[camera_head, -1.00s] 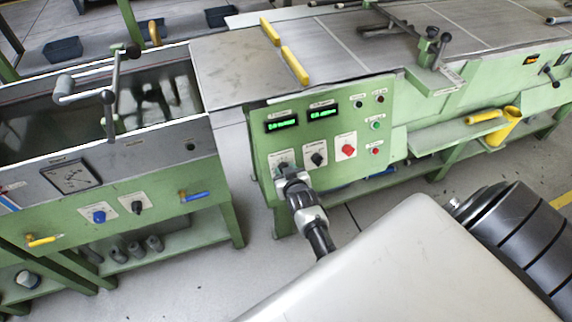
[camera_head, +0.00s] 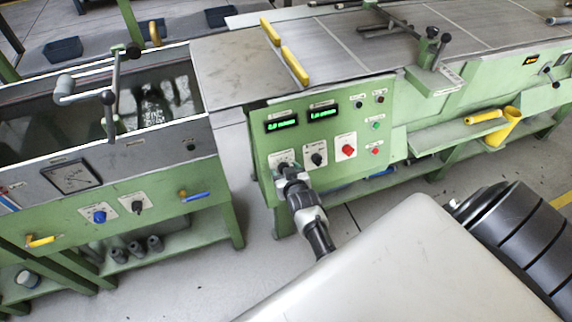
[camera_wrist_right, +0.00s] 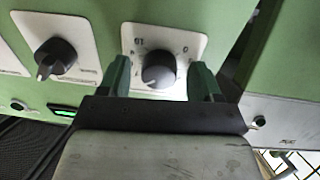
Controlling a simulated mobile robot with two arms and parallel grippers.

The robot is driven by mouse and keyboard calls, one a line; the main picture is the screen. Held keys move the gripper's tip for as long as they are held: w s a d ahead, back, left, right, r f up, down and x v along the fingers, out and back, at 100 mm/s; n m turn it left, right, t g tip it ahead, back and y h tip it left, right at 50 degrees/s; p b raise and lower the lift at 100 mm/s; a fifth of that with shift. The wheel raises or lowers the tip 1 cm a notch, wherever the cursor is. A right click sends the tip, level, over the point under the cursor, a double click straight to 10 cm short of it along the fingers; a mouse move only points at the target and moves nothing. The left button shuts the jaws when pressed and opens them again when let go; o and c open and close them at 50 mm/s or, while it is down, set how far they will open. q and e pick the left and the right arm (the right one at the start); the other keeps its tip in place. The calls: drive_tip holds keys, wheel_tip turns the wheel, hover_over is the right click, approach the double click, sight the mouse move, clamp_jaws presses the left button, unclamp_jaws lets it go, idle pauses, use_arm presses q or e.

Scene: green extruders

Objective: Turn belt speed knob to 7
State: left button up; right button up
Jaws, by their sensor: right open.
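A control panel (camera_head: 268,148) on the green machine has a row of knobs on white plates. The row's leftmost knob (camera_head: 282,166) is mostly hidden behind my right gripper (camera_head: 285,173) in the head view. In the right wrist view, this dark round knob (camera_wrist_right: 158,72) sits on a white numbered dial plate, between the two fingers of my right gripper (camera_wrist_right: 160,78). The fingers are open, with a gap on each side of the knob. The label and most dial numbers are too small or blurred to read. My left gripper is not in view.
Two green displays (camera_head: 281,122) are above, and small buttons (camera_head: 376,125) at far right. A tank (camera_head: 80,120) with levers stands at left.

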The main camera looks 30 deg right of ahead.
use_arm(q)
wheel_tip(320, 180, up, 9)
drive_tip(key=p, duration=0.8)
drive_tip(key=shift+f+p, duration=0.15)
drive_tip(key=shift+p, duration=0.15)
use_arm(e)
drive_tip(key=v, duration=1)
drive_tip(key=shift+s, duration=0.35)
drive_tip(key=shift+a+r, duration=0.1)
drive_tip(key=shift+a, duration=0.05)
drive_tip(key=s+a+f+n+g+y, duration=0.2)
drive_tip(key=s+a+f+g, duration=0.2)
drive_tip(key=s+f, duration=0.7)
drive_tip(key=s+a+f+n+g+y, duration=0.1)
drive_tip(key=s+a+f+g, duration=0.3)
drive_tip(key=s+f, duration=0.7)
drive_tip(key=shift+s+n+y, duration=0.25)
drive_tip(key=shift+n+y, duration=0.15)
drive_tip(key=shift+y, duration=0.3)
drive_tip(key=s+f+g, duration=0.1)
drive_tip(key=s, duration=0.3)
drive_tip(key=s+d+f+g, duration=0.1)
drive_tip(key=s, duration=0.3)
drive_tip(key=s+d+f+n+g, duration=0.1)
drive_tip(key=s+g, duration=0.1)
drive_tip(key=s, duration=0.3)
drive_tip(key=shift+d+f, duration=0.1)
drive_tip(key=shift+f, duration=0.3)
